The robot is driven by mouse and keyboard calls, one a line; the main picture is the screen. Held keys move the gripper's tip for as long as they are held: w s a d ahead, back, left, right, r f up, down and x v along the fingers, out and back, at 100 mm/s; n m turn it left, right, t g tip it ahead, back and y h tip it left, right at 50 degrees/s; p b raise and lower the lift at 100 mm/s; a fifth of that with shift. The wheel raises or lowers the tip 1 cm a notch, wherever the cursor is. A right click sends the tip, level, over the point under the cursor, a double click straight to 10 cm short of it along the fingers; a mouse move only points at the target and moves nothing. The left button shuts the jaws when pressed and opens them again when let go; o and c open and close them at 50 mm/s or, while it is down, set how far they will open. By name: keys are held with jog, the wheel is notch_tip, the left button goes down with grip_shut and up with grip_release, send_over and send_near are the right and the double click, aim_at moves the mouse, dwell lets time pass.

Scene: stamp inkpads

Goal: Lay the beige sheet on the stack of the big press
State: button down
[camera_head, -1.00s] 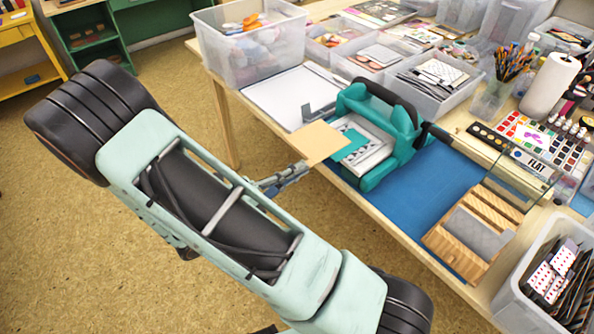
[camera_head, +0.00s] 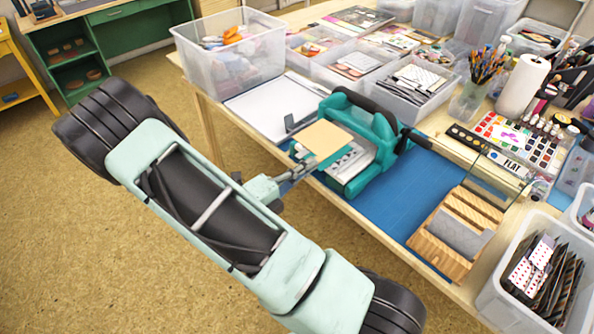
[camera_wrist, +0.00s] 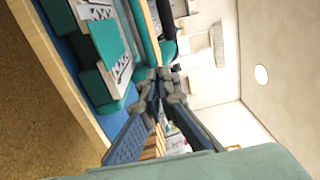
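The beige sheet (camera_head: 323,138) is held by its near edge in my gripper (camera_head: 297,170), which is shut on it. In the wrist view the sheet (camera_wrist: 147,32) shows nearly edge-on beyond the closed fingers (camera_wrist: 155,88). The big press (camera_head: 388,134) is teal with a dark handle and stands on the table. Its stack (camera_head: 352,162), a pale plate with grey pieces, lies at the press's left side. The wrist view shows a teal sheet (camera_wrist: 106,42) on the stack.
A wooden block holder (camera_head: 452,235) stands on the blue mat (camera_head: 392,205) right of the press. A white board (camera_head: 268,105) and a clear bin (camera_head: 230,62) lie behind. A small grey bracket (camera_head: 300,120) stands near the sheet.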

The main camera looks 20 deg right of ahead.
jog(key=shift+x, duration=0.9)
jog(key=shift+a+f+b, duration=0.1)
jog(key=shift+f+b, duration=0.2)
jog(key=shift+f, duration=0.5)
jog(key=shift+f, duration=0.25)
jog(key=shift+w+d+f+b, duration=0.2)
jog(key=shift+d+f+b, duration=0.05)
jog(key=shift+d+f, duration=0.4)
jog(key=shift+w+d+f+b, duration=0.2)
jog(key=shift+d+f, duration=0.3)
jog(key=shift+f, duration=0.1)
